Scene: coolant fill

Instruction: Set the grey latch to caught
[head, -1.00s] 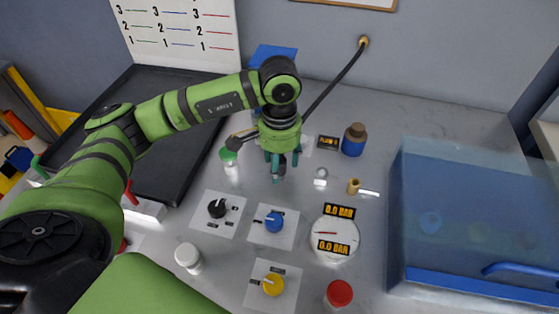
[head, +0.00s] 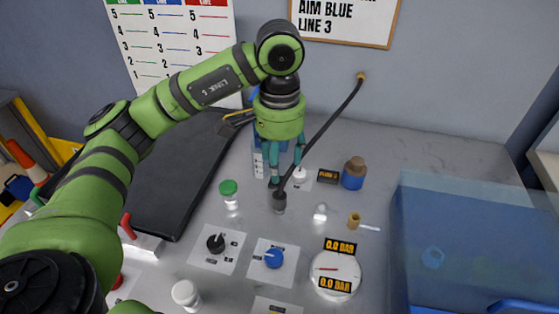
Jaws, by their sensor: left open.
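My left gripper (head: 287,181) points down with its teal fingers apart, open and empty. Another small whitish piece (head: 299,175) sits by the right finger. I cannot tell which piece is the grey latch, or its setting. My right gripper is not in view.
A dark tray (head: 185,180) lies left, a translucent blue box (head: 475,240) right.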

